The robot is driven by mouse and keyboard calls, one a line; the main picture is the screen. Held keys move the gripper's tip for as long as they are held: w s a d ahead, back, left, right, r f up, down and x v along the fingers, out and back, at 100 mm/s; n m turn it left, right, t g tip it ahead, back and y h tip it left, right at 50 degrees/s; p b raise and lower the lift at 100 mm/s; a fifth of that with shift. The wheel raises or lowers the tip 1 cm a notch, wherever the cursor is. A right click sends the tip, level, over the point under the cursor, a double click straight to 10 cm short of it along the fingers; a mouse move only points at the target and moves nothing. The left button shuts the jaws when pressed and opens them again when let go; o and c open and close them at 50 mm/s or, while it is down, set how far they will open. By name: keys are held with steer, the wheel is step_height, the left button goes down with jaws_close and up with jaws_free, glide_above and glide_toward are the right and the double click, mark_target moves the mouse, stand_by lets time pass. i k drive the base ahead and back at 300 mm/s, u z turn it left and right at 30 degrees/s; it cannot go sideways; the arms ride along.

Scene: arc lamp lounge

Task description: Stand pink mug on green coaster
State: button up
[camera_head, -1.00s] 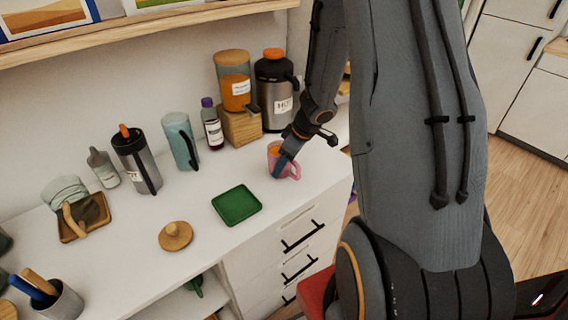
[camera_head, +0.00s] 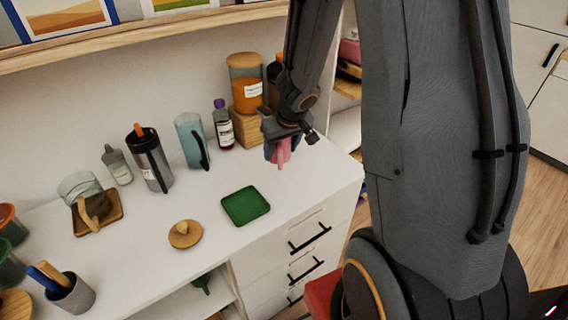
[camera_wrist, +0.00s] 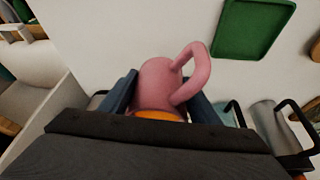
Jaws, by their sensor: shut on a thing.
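The pink mug (camera_head: 281,152) is held in my gripper (camera_head: 277,143), to the right of and behind the green coaster. In the wrist view the mug (camera_wrist: 155,84) sits between the two blue fingers of my gripper (camera_wrist: 163,100), with its handle toward the upper right. Something orange shows at the mug's edge nearest the palm. The green coaster (camera_head: 246,206) lies flat and empty on the white counter, near its front edge. The coaster (camera_wrist: 250,28) also shows in the wrist view at the upper right, apart from the mug.
A wooden knob lid (camera_head: 185,234) lies left of the coaster. Behind stand a blue pitcher (camera_head: 191,140), a grey tumbler (camera_head: 152,160), a dark bottle (camera_head: 222,127) and an orange-filled jar (camera_head: 246,84) on a wooden block. Counter around the coaster is clear.

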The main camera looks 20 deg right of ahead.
mark_target(252, 208)
steer(key=k, duration=1)
steer(key=u, duration=1)
steer(key=i, duration=0.9)
steer(key=z, duration=1.25)
